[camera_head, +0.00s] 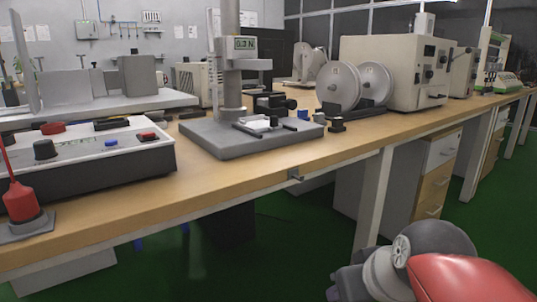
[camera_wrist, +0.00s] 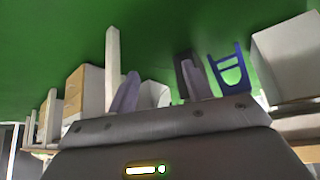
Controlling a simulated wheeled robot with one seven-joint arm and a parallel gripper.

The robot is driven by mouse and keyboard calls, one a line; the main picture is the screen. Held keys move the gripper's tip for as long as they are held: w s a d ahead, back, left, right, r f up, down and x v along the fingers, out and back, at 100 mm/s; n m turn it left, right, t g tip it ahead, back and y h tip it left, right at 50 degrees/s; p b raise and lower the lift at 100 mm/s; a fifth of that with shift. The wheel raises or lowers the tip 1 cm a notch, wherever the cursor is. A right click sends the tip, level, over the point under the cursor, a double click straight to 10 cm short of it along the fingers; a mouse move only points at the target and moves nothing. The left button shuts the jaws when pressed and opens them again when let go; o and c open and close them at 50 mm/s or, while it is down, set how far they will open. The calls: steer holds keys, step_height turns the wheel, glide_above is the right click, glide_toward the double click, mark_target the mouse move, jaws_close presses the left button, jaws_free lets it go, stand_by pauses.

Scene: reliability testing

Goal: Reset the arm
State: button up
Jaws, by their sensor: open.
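My arm (camera_head: 425,272) shows at the lower right of the head view as grey joints and a red link, in front of the bench and over the green floor. My gripper's fingers are not visible there. In the wrist view my gripper (camera_wrist: 158,88) shows two separated, purplish-grey fingers above the dark gripper body. The gap between them is empty and the jaws are open. The wrist picture looks tilted, with green floor filling its upper part. The gripper does not appear to touch anything.
A long wooden bench (camera_head: 240,178) carries a test stand (camera_head: 233,140), a control box (camera_head: 95,155) and a beige machine (camera_head: 395,70) with two discs. Drawers (camera_head: 433,180) stand under it. A blue frame (camera_wrist: 228,72) shows in the wrist view. Green floor (camera_head: 300,250) before the bench is clear.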

steer(key=s+d+f+m+g+h+p, duration=0.1)
steer(key=s+d+f+m, duration=0.1)
steer(key=s+f, duration=0.45)
step_height(320, 180, up, 13)
steer(key=p, duration=1.2)
steer(key=shift+a, duration=0.25)
steer(key=shift+r, duration=0.1)
